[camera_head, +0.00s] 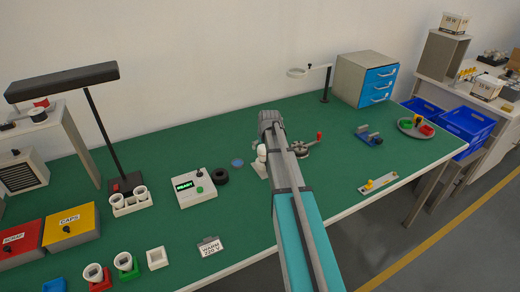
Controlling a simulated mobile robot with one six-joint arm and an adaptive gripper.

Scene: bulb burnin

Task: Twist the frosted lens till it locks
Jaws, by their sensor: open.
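My arm reaches from the bottom edge over the green bench, and its dark grey end (270,120) is above the middle. My gripper is largely hidden by the arm, so its fingertips and any contact do not show clearly. A small white rounded piece (261,152) shows just left of the arm, partly covered by it; it may be the frosted lens, but I cannot be sure. A grey fixture with a red-knobbed handle (303,148) stands just right of the arm.
Left of the arm are a black ring (221,176), a blue disc (237,162) and a box with a green-lit display (197,187). A black lamp (96,120) stands further left. A magnifier stand (325,84) and blue drawers (378,84) are at the back right.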

